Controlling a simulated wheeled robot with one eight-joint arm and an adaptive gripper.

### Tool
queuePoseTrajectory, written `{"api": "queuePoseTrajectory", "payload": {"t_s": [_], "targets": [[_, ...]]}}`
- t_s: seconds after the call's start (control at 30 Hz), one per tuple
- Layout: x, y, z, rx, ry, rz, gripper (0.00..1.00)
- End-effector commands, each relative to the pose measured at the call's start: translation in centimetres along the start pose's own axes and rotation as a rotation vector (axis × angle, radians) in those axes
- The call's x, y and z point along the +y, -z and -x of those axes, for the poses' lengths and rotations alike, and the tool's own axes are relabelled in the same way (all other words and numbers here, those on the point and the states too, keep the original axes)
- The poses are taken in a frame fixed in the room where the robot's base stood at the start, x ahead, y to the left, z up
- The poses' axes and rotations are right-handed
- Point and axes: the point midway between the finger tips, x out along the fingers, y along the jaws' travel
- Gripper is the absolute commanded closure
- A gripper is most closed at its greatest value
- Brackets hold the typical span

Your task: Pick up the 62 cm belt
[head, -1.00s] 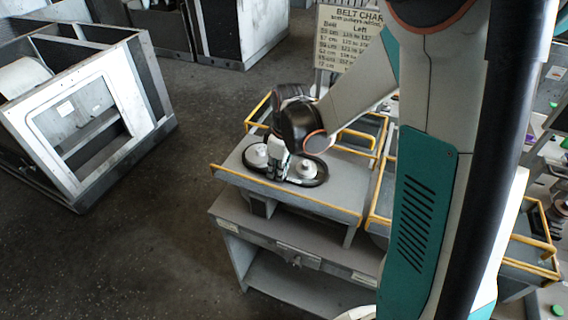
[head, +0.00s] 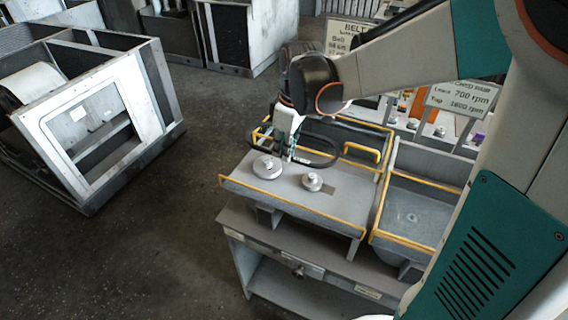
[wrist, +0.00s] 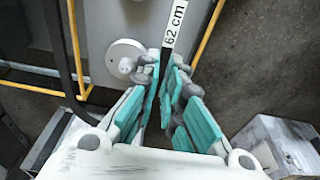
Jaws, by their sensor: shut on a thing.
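The black belt (head: 322,164) hangs as a loop from my gripper (head: 285,150), above the grey tray. A white "62 cm" tag (wrist: 175,22) shows on it in the wrist view. My gripper (wrist: 163,75) is shut on the belt near that tag, with teal pads on both sides. Two pale round pulleys stand bare on the tray, a left one (head: 267,168) and a right one (head: 312,182). The belt is off both pulleys, behind and above them in the head view. Part of the loop is hidden by the fingers.
The grey tray (head: 280,198) has yellow rails and sits on a bench (head: 290,255). A second yellow-railed tray (head: 430,205) adjoins at right. A belt chart sign (head: 345,40) and an rpm sign (head: 462,95) stand behind. A metal housing (head: 105,125) stands at left; floor between is clear.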

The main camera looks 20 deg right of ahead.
Motion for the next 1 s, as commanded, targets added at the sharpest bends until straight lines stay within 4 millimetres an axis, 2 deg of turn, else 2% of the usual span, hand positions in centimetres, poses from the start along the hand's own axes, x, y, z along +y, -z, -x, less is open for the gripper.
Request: {"api": "queuePoseTrajectory", "payload": {"t_s": [0.03, 0.1, 0.3, 1.0], "targets": [[-0.1, 0.2, 1.4, 0.000, 0.000, 0.000, 1.00], [0.0, 0.4, 2.9, 0.000, 0.000, 0.000, 1.00], [0.0, 0.8, 5.7, 0.000, 0.000, 0.000, 1.00], [-0.2, 1.5, 10.9, 0.000, 0.000, 0.001, 1.00]]}}
